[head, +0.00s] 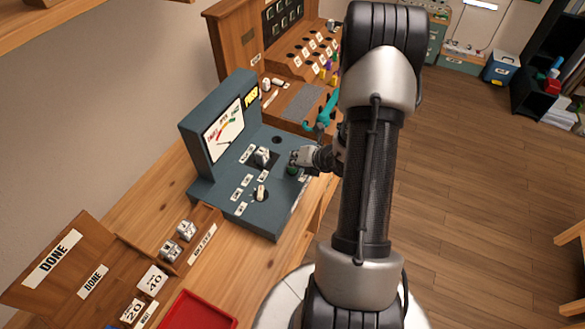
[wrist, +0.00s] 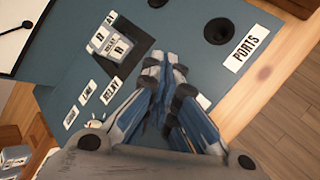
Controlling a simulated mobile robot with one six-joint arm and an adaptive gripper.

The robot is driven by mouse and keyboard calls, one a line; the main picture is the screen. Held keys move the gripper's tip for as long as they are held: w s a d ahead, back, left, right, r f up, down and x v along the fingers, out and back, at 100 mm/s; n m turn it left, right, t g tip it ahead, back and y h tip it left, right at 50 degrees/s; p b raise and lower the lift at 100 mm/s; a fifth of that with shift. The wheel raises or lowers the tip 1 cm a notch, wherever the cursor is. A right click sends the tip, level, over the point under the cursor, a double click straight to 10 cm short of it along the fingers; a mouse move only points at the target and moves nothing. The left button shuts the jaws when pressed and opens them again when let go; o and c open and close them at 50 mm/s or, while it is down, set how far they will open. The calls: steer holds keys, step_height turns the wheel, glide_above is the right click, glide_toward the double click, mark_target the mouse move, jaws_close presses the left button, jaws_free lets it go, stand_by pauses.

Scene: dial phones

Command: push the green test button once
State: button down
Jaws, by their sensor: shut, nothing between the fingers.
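The green button (head: 292,170) shows as a small dark green round piece at the right part of the blue-grey test console (head: 222,163). My gripper (head: 297,160) is shut and empty, with its fingertips right at the button and partly covering it. I cannot tell whether they touch it. In the wrist view the shut fingers (wrist: 164,62) point down at the console top, and the button is hidden behind them.
A relay (wrist: 117,43) sits in the console's socket beside my fingers. A round port (wrist: 218,31) lies near the PORTS label (wrist: 245,48). The console's dial gauge (head: 224,129) stands behind. A red tray (head: 198,312) and a wooden rack (head: 300,55) flank the console.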

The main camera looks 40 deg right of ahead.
steer(key=shift+f+b, duration=0.4)
steer(key=shift+f, duration=0.05)
stand_by(0.3)
steer(key=shift+r, duration=0.1)
steer(key=shift+r+p, duration=0.65)
steer(key=shift+r, duration=0.2)
steer(key=shift+r+p, duration=1.95)
steer(key=shift+r, duration=0.65)
steer(key=shift+f, duration=0.1)
